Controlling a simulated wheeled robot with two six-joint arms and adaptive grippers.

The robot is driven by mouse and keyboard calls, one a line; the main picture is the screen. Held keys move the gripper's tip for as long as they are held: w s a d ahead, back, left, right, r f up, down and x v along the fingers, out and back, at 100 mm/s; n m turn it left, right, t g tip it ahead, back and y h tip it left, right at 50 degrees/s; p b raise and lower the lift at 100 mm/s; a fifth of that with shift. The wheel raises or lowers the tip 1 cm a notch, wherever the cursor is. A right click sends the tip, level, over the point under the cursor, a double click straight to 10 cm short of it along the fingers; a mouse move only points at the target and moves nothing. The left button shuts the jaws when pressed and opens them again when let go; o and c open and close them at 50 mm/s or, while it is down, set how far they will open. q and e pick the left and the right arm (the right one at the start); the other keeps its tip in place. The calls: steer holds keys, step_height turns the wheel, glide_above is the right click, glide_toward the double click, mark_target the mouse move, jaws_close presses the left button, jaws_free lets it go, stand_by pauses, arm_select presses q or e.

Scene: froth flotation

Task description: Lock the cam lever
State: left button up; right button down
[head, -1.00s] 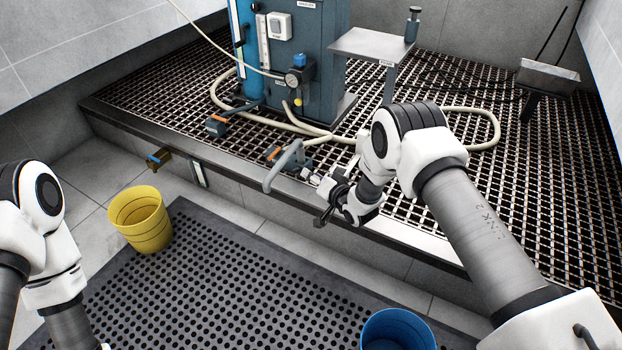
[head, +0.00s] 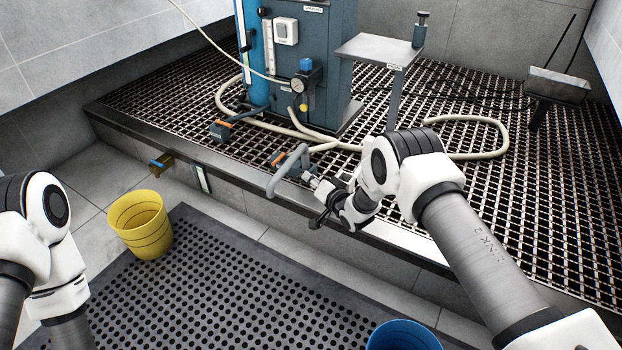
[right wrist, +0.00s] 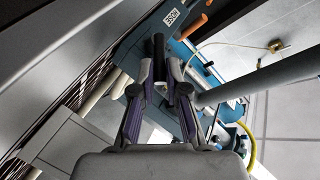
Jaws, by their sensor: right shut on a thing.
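My right gripper (head: 322,196) is at the front edge of the grating, beside a grey curved pipe (head: 283,174) and its hose coupling. In the right wrist view the right gripper (right wrist: 158,80) has its fingers shut on a dark bar (right wrist: 158,48), which looks like the cam lever. The bar stands between the two fingertips; its far end and joint are hard to make out. The grey pipe (right wrist: 262,88) passes to the right of the fingers there. My left arm is at the left edge of the head view, and its gripper is out of frame.
A blue machine (head: 310,65) and a small metal table (head: 380,50) stand on the grating. Pale hoses (head: 470,155) lie on it. A yellow bucket (head: 140,226) and a blue bucket (head: 402,336) are on the floor around the perforated mat (head: 230,290).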

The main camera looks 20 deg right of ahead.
steer(key=shift+s+d+f+t+y+b, duration=0.1)
steer(key=shift+f+t+y+b, duration=0.2)
steer(key=shift+f+t, duration=0.15)
steer(key=shift+r+m+t, duration=0.1)
steer(key=shift+m+t, duration=0.15)
steer(key=shift+m, duration=0.05)
steer(key=c, duration=1.2)
jaws_free()
steer(key=v, duration=1.2)
steer(key=shift+r, duration=0.1)
